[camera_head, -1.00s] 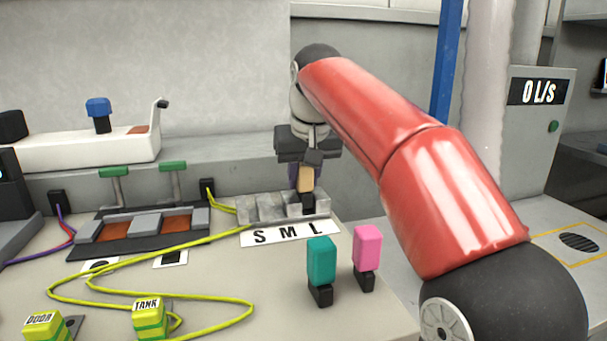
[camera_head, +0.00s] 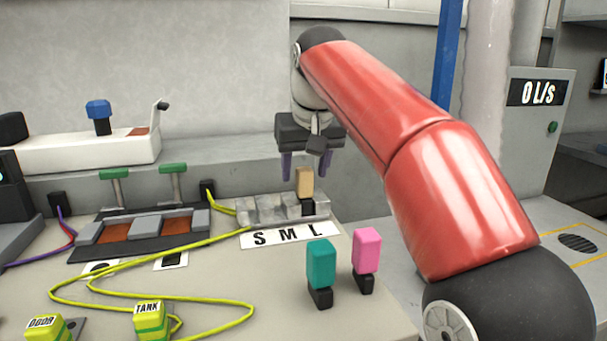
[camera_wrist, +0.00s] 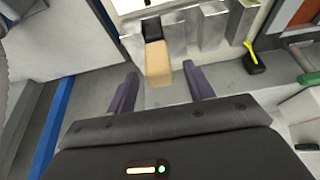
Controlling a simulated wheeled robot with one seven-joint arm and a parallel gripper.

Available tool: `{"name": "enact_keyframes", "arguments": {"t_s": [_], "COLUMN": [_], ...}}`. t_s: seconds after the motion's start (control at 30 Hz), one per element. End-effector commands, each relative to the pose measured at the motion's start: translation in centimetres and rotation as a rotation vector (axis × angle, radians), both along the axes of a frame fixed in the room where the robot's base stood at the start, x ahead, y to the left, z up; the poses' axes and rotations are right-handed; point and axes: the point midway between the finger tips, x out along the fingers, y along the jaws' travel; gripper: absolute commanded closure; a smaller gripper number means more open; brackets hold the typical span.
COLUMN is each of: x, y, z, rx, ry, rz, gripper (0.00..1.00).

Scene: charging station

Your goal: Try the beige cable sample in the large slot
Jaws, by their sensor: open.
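The beige cable sample (camera_head: 305,182) stands upright with its black end (camera_head: 308,207) down in the large slot, at the L end of the metal slot block (camera_head: 262,212). In the wrist view the beige sample (camera_wrist: 158,64) is just beyond the fingertips, between their lines. My gripper (camera_head: 304,178) is open and empty, with its purple fingers raised above and behind the sample. The open fingers also show in the wrist view (camera_wrist: 160,82). How deep the black end sits is hard to tell.
A teal sample (camera_head: 321,264) and a pink sample (camera_head: 366,249) stand on the table at right front. Yellow cables (camera_head: 252,308) loop across the table, near the TANK plug (camera_head: 149,318). A switch panel (camera_head: 140,228) lies left of the slot block.

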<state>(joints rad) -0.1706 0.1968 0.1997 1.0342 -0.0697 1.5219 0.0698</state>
Motion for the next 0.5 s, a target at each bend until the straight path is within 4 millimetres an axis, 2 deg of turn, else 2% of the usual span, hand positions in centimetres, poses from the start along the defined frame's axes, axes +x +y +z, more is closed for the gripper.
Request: {"name": "enact_keyframes", "arguments": {"t_s": [0.03, 0.2, 0.5], "x": [-0.3, -1.2, -1.6], "y": [-0.1, -0.3, -0.4], "z": [1.2, 3.3, 3.9], "rx": [0.001, 0.000, 0.000], "ry": [-0.002, 0.000, 0.001], "rz": [0.000, 0.000, 0.000], "gripper": [0.48, 0.48, 0.48]}}
